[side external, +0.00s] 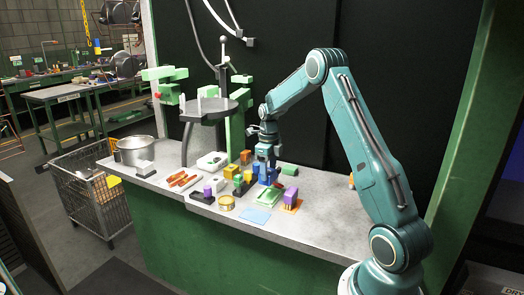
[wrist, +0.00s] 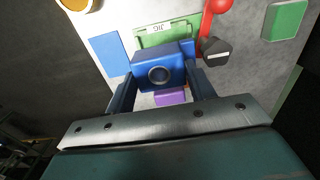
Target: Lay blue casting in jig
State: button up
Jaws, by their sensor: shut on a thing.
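The blue casting (wrist: 157,72), a block with a round hole in its face, sits between the fingers of my gripper (wrist: 163,85) in the wrist view. In the side view my gripper (side external: 267,158) points down, with the blue casting (side external: 268,174) at its tip. The green jig (wrist: 160,29), labelled JIG, lies just beyond the casting in the wrist view and is partly hidden by it. In the side view the jig (side external: 269,199) lies on the bench in front of my gripper. The casting appears above the bench; its exact height I cannot tell.
A blue flat sheet (side external: 257,216) and a purple block (side external: 290,197) lie beside the jig. A red part (wrist: 214,14), a dark part (wrist: 216,50) and a green block (side external: 291,169) are near. A yellow ring (side external: 226,203) and several coloured blocks stand left. The bench's right is mostly clear.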

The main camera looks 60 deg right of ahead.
aim_at(268, 184)
jog(key=shift+f, duration=0.15)
dwell(0.4)
jog(key=shift+f, duration=3.05)
jog(key=shift+f, duration=0.25)
jog(key=o, duration=1.2)
jog(key=shift+r, duration=0.1)
notch_tip(268, 184, up, 14)
jog(key=shift+f, duration=0.2)
jog(key=shift+a, duration=0.15)
